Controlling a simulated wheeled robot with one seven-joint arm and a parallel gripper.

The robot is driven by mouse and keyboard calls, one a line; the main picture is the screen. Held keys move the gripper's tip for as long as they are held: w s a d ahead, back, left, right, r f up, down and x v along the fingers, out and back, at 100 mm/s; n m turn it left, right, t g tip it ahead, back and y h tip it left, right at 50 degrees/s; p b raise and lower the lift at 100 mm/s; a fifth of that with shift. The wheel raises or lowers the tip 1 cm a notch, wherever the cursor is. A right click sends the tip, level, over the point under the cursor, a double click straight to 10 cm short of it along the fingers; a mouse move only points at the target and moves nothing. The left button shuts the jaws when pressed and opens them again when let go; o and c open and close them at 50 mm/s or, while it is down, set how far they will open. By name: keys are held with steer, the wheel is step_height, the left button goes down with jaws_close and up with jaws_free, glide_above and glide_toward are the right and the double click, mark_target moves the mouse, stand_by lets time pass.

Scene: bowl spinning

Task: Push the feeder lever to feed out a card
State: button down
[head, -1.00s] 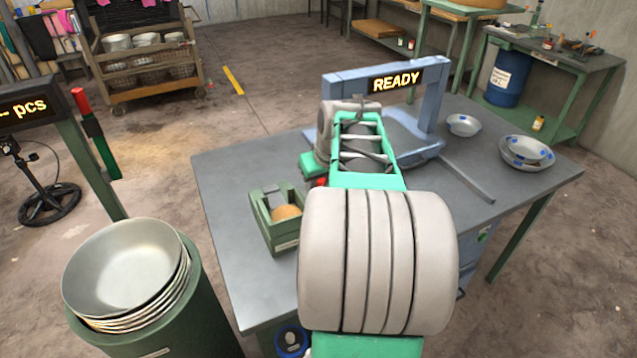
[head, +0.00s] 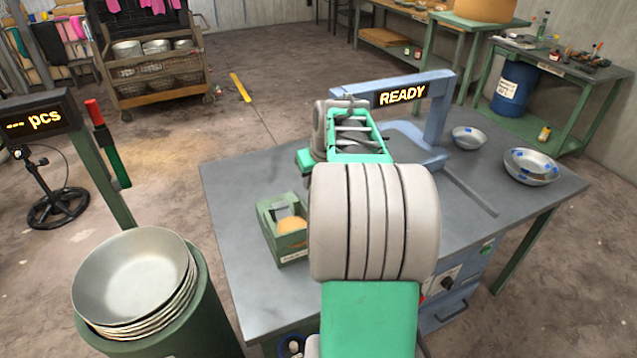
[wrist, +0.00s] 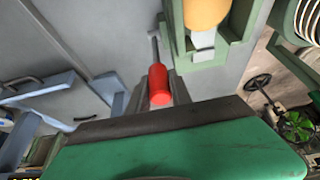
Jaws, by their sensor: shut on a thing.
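My gripper (wrist: 157,94) shows in the wrist view, its dark grey fingers on both sides of a red handle (wrist: 159,80) with a thin metal rod. It is shut on this handle, above the grey table. I cannot tell whether this is the feeder lever. In the head view my arm hides the fingertips and the handle. A green box (head: 278,249) with a round orange-tan piece in it stands on the table, left of my arm. The box also shows at the top right of the wrist view (wrist: 240,50). No card is clearly visible.
A blue frame (head: 437,115) with a READY sign (head: 402,95) stands behind my arm. Metal bowls (head: 468,138) lie at the table's right. A stack of bowls (head: 132,272) sits on a green drum at the left.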

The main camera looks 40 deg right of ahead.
steer(key=shift+w+d+r, duration=0.1)
steer(key=shift+w, duration=0.15)
steer(key=shift+w+d+p, duration=0.15)
steer(key=shift+w+d, duration=0.05)
steer(key=shift+w, duration=0.4)
steer(key=shift+w+d+p, duration=0.15)
steer(key=shift+w, duration=0.6)
steer(key=w, duration=0.1)
steer(key=w+f, duration=0.1)
steer(key=shift+w+d+f, duration=0.1)
steer(key=shift+w+d, duration=0.2)
steer(key=shift+d, duration=0.1)
